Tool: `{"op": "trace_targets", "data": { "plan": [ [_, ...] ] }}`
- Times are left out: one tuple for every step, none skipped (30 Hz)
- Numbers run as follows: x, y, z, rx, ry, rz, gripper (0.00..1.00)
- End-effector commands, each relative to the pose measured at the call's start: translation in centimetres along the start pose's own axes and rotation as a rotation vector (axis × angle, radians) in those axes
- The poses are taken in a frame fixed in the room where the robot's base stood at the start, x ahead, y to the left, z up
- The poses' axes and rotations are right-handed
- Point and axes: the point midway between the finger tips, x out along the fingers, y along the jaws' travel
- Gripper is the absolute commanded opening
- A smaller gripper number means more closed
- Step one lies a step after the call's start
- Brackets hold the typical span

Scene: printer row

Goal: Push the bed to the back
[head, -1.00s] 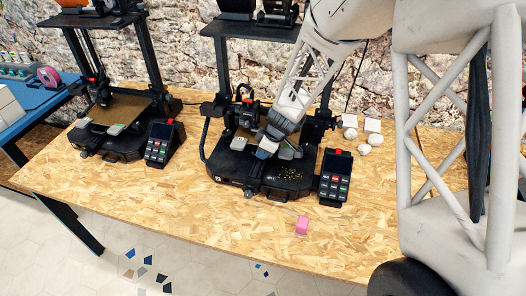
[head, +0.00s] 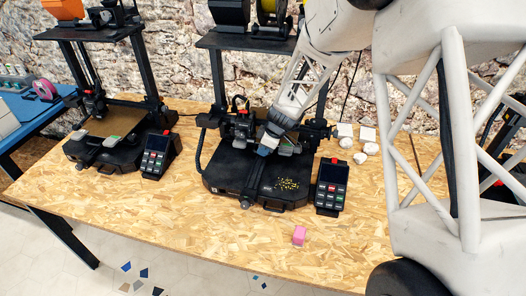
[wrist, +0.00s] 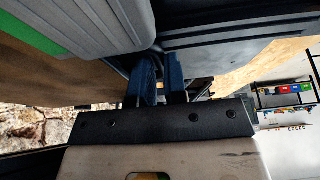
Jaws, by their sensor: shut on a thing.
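The middle printer's bed is mostly hidden behind my gripper in the head view; grey pieces at its front edge (head: 287,149) show on both sides of it. In the wrist view a brown plate (wrist: 45,75) with a grey and green piece (wrist: 95,25) lies at the upper left. My gripper (head: 265,150) is low over the middle of the printer's black base (head: 245,180), at the bed's front. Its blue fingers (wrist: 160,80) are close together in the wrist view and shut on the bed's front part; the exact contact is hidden.
A control box (head: 331,186) stands right of the base. White lumps and cards (head: 358,145) lie at the right.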

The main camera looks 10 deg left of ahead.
Motion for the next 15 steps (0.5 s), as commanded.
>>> {"op": "trace_targets", "data": {
  "plan": [
    [-0.12,0.51,-0.08,0.0,0.001,0.01,0.0],
    [-0.12,0.53,-0.08,0.0,0.001,0.011,0.0],
    [-0.13,0.56,-0.08,0.0,0.001,0.012,0.14],
    [-0.14,0.58,-0.08,0.001,0.001,0.012,0.19],
    [-0.14,0.57,-0.07,0.001,0.001,0.012,0.23],
    [-0.15,0.54,-0.07,0.0,0.001,0.011,0.3],
    [-0.14,0.52,-0.07,0.0,0.001,0.011,0.34],
    [-0.13,0.5,-0.07,0.0,0.001,0.01,0.38],
    [-0.13,0.47,-0.06,0.0,0.001,0.01,0.38],
    [-0.12,0.44,-0.06,0.0,0.001,0.009,0.38],
    [-0.11,0.42,-0.06,0.0,0.001,0.009,0.38],
    [-0.11,0.4,-0.06,0.0,0.001,0.009,0.38],
    [-0.11,0.39,-0.05,0.0,0.001,0.008,0.38],
    [-0.1,0.38,-0.05,0.0,0.001,0.008,0.38],
    [-0.1,0.36,-0.05,0.0,0.001,0.008,0.38]
  ]
}}
